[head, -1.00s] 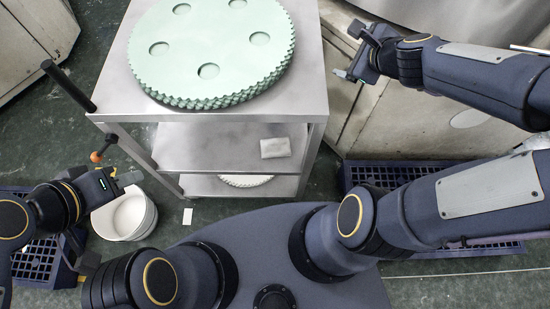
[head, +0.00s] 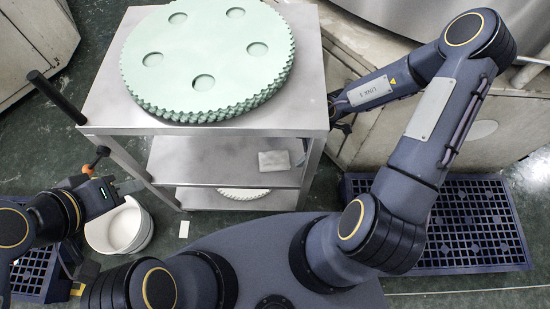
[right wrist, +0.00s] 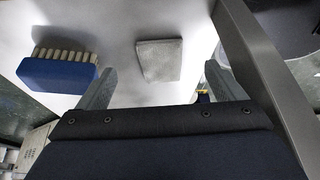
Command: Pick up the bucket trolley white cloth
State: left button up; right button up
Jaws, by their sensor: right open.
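The white cloth (head: 273,160), a small folded pale square, lies on the middle shelf of the trolley (head: 215,165), near its right side. It also shows in the right wrist view (right wrist: 160,60), flat on the pale shelf, ahead of and between my fingertips. My right gripper (right wrist: 158,72) is open and empty, its two fingers apart, not touching the cloth. In the head view my right gripper (head: 340,115) is at the trolley's right edge, partly hidden. My left gripper (head: 130,187) is above the white bucket (head: 120,225); its jaw opening is unclear.
Green toothed discs (head: 205,60) with round holes are stacked on the trolley top. A blue-backed brush (right wrist: 58,75) lies left of the cloth. A grey trolley post (right wrist: 262,65) stands close to my right finger. Blue grated crates (head: 470,225) stand on the floor at right.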

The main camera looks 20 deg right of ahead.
aim_at(287, 157)
jog(key=b+x, duration=0.2)
jog(key=x, duration=0.4)
jog(key=shift+a+f, duration=0.1)
jog(key=shift+f, duration=0.25)
jog(key=c, duration=1.1)
jog(key=shift+o, duration=0.2)
jog(key=shift+r, duration=0.15)
jog(key=shift+r, duration=0.3)
jog(key=d, duration=0.1)
jog(key=d+p, duration=0.1)
jog(key=d, duration=0.1)
jog(key=d+r+p, duration=0.1)
jog(key=d, duration=0.1)
jog(key=shift+s+d, duration=0.15)
jog(key=shift+s, duration=0.15)
jog(key=s+d+p, duration=0.1)
jog(key=d+p, duration=0.1)
jog(key=d, duration=1)
jog(key=shift+s+d, duration=0.3)
jog(key=shift+s, duration=0.1)
